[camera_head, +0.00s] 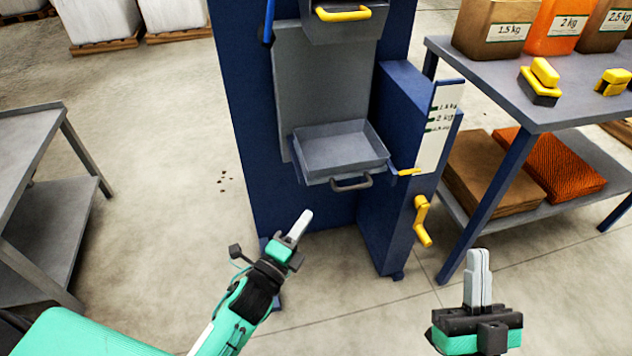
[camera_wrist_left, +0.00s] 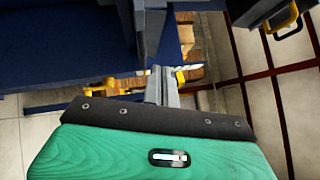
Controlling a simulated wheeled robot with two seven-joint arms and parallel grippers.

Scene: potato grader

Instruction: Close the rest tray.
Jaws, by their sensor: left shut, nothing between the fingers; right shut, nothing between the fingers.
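The rest tray (camera_head: 340,152) is a grey open-topped tray on the front of the blue machine, with a dark handle (camera_head: 352,184) on its front edge. It stands out from the machine and looks empty. My left gripper (camera_head: 301,222) is shut and empty, below and to the left of the tray, apart from the handle. In the left wrist view its fingers (camera_wrist_left: 161,86) show together. My right gripper (camera_head: 478,268) is shut and empty, low at the right, in front of the machine and away from the tray.
The blue machine (camera_head: 235,110) has a yellow crank (camera_head: 422,220) and a scale plate (camera_head: 437,125) to the right of the tray. A yellow handle (camera_head: 343,13) is above. A table (camera_head: 500,85) with bags stands right, a grey table (camera_head: 35,135) left.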

